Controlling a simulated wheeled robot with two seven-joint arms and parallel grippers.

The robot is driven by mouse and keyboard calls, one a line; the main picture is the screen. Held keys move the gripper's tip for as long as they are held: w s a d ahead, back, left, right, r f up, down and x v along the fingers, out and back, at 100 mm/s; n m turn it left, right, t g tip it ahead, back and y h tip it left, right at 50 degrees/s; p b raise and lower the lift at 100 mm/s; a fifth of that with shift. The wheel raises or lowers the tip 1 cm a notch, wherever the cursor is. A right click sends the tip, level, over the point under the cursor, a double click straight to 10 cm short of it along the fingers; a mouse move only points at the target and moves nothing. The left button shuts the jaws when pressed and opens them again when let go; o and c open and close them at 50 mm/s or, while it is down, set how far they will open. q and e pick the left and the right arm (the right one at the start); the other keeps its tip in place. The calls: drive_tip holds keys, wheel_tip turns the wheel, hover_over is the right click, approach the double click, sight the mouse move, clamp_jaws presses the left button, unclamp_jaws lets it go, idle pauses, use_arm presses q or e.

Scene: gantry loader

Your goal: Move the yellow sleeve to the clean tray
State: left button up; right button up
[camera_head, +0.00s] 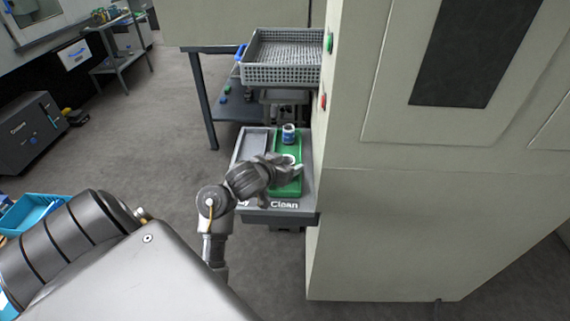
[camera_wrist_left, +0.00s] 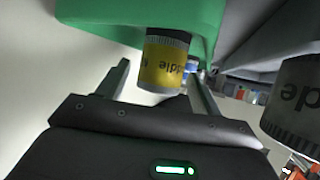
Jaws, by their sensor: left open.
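The yellow sleeve (camera_wrist_left: 166,65) has a white band and partly readable lettering. It shows in the left wrist view against the green tray (camera_wrist_left: 130,12), between the two fingers of my left gripper (camera_wrist_left: 158,72). The fingers are open, with a gap visible on its left side; contact on the right is unclear. In the head view my left gripper (camera_head: 296,171) is over the green tray (camera_head: 287,188) above the "Clean" label (camera_head: 284,205). The yellow sleeve cannot be made out there, behind the gripper. My right gripper is not in view.
A white-and-blue cylinder (camera_head: 288,133) stands at the tray's far end. A pale round part (camera_head: 288,159) shows beside my gripper. A grey cylinder (camera_wrist_left: 293,100) is close on the right in the wrist view. A grey basket (camera_head: 282,72) is above, and the machine wall (camera_head: 345,210) stands right.

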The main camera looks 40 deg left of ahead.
use_arm(q)
drive_tip(key=p+v, duration=0.1)
drive_tip(key=v, duration=0.1)
drive_tip(key=p+v, duration=0.2)
drive_tip(key=shift+s+r, duration=0.1)
drive_tip(key=shift+r, duration=0.3)
drive_tip(key=p+v, duration=0.3)
drive_tip(key=v, duration=0.4)
drive_tip(key=shift+s, duration=0.3)
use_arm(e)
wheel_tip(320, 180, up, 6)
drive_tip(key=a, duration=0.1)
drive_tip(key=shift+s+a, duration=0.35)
use_arm(q)
drive_tip(key=shift+d+f, duration=0.15)
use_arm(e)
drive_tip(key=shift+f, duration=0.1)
